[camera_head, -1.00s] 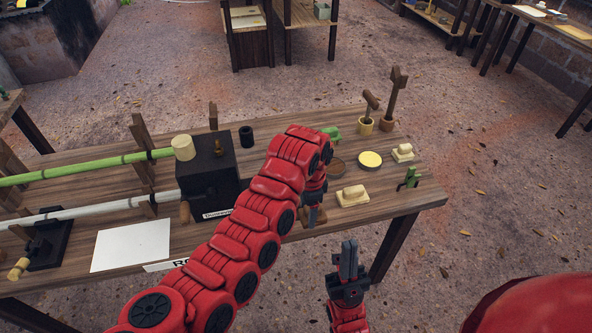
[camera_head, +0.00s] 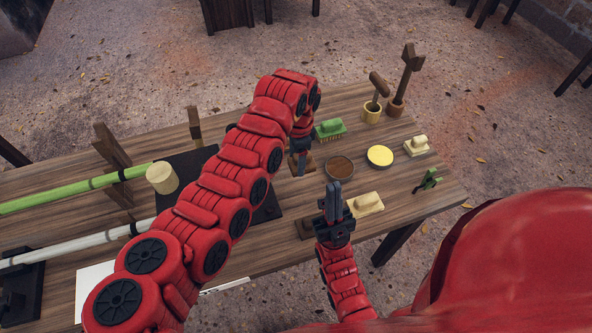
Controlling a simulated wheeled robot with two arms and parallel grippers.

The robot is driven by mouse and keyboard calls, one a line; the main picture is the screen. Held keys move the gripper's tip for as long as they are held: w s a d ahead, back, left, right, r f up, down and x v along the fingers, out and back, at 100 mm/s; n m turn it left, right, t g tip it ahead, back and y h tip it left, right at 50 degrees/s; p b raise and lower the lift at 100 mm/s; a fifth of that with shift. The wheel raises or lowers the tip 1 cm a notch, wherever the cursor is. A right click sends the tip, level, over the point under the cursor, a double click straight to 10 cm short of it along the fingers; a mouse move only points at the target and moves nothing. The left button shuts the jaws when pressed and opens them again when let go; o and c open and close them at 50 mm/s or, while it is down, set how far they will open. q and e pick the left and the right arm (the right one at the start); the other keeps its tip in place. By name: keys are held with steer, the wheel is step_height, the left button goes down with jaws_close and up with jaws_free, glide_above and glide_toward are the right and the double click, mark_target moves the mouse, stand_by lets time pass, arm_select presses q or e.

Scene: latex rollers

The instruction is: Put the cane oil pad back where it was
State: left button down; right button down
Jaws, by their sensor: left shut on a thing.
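My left gripper (camera_head: 300,170) is over the middle of the table, its arm coming in from the left. It is shut on a small brown block, which I take to be the cane oil pad (camera_head: 293,164); the fingers and wrist hide part of it. I cannot tell whether the pad touches the table. A dark brown flat piece (camera_head: 304,230) lies near the front edge, partly behind my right gripper. My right gripper (camera_head: 334,188) points up the picture in front of the table, fingers close together, with nothing seen between them.

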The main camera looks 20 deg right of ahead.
arm_select(q)
steer(key=f, duration=0.2)
steer(key=f+p, duration=0.1)
steer(key=shift+s+f, duration=0.15)
steer(key=shift+s, duration=0.15)
step_height(320, 180, down, 5)
steer(key=shift+w+r, duration=0.15)
steer(key=shift+r, duration=0.05)
steer(key=shift+w+f, duration=0.1)
steer(key=shift+f, duration=0.1)
steer(key=shift+f+b, duration=0.15)
steer(key=shift+b, duration=0.25)
steer(key=shift+c, duration=0.2)
jaws_free()
